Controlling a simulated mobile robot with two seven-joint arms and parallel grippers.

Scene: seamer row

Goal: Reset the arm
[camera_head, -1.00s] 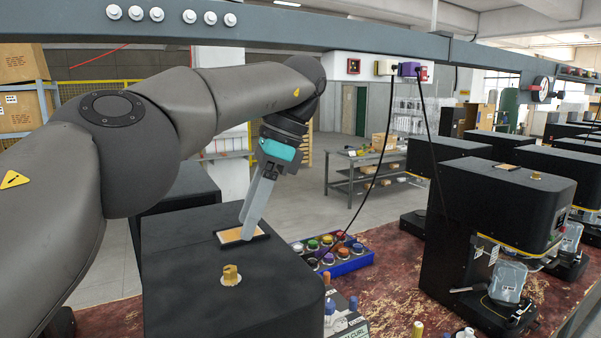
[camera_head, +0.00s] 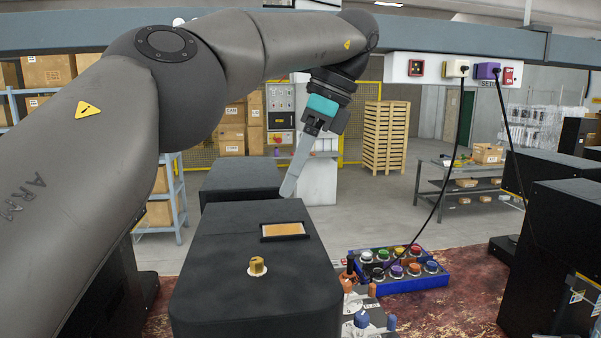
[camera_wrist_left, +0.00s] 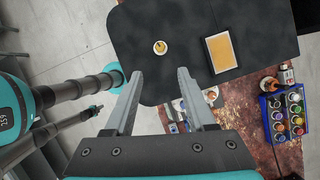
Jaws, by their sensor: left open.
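My left arm reaches in from the left in the head view. My left gripper (camera_head: 296,172) hangs in the air with its fingers pointing down, above and behind the black seamer (camera_head: 255,292). In the left wrist view the two fingers of my left gripper (camera_wrist_left: 160,88) are spread apart with nothing between them. The black seamer (camera_wrist_left: 185,60) lies beyond them, with a brass fitting (camera_wrist_left: 160,47) and a tan panel (camera_wrist_left: 221,52) on its top. My right gripper is not seen for certain in the head view.
A blue tray (camera_head: 420,283) with several coloured caps sits on the red stained bench (camera_head: 455,310) right of the seamer. Bottles (camera_head: 348,282) stand beside it. A dark cable (camera_head: 462,150) hangs from the overhead beam (camera_head: 450,38). Another black machine (camera_head: 555,260) stands at the right.

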